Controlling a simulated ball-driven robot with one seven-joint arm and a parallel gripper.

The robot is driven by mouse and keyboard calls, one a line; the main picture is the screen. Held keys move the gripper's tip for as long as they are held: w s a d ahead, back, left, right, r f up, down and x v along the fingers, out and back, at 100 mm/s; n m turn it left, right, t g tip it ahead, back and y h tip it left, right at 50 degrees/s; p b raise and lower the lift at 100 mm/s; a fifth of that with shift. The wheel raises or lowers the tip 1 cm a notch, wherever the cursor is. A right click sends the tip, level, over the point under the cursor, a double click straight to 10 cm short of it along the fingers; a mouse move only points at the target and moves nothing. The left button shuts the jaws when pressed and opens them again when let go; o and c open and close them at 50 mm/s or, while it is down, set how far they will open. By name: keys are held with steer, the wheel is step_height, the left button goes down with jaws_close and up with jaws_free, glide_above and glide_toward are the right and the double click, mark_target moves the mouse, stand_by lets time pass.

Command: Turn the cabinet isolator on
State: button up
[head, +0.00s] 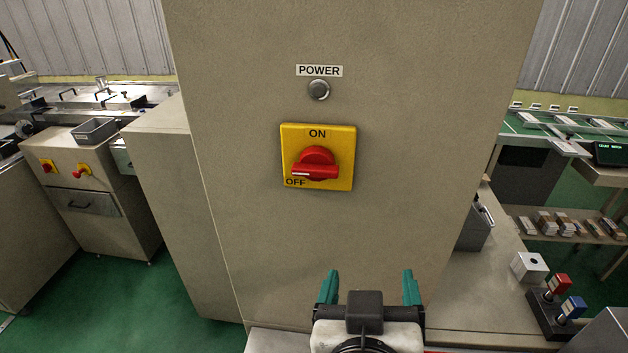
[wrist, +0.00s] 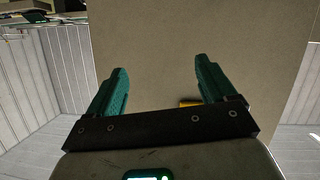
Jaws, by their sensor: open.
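The cabinet isolator is a yellow square plate (head: 343,143) on the front of the tall beige cabinet (head: 260,240) in the head view. It is marked ON at the top and OFF at the lower left. Its red knob (head: 316,164) lies about level, with a white mark at its left end beside OFF. My gripper (head: 369,286) is below the isolator, apart from it, with its teal fingers spread and nothing between them. In the wrist view my gripper (wrist: 160,82) faces the beige cabinet face, and a small yellow piece (wrist: 190,103) shows behind the right finger; the knob is hidden there.
A round grey power lamp (head: 319,90) under a POWER label sits above the isolator. To the right, a bench holds red (head: 561,284) and blue (head: 573,306) topped switches. A machine with red knobs (head: 82,172) stands left. The cabinet face around the isolator is clear.

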mark_target(314, 172)
steer(key=s+a+r+m+t+y, duration=0.1)
steer(key=s+a+r+t, duration=0.1)
steer(key=s+a+r, duration=0.3)
steer(key=a+r+t, duration=0.2)
steer(key=a+r, duration=0.1)
steer(key=r, duration=0.4)
steer(key=w, duration=0.3)
steer(key=w+p, duration=0.1)
steer(key=w, duration=0.3)
steer(key=w+p, duration=0.1)
steer(key=w, duration=0.2)
steer(key=shift+w+d+f, duration=0.1)
steer(key=shift+w+d, duration=0.05)
steer(key=shift+d, duration=0.25)
steer(key=shift+c, duration=0.4)
steer(key=c, duration=1)
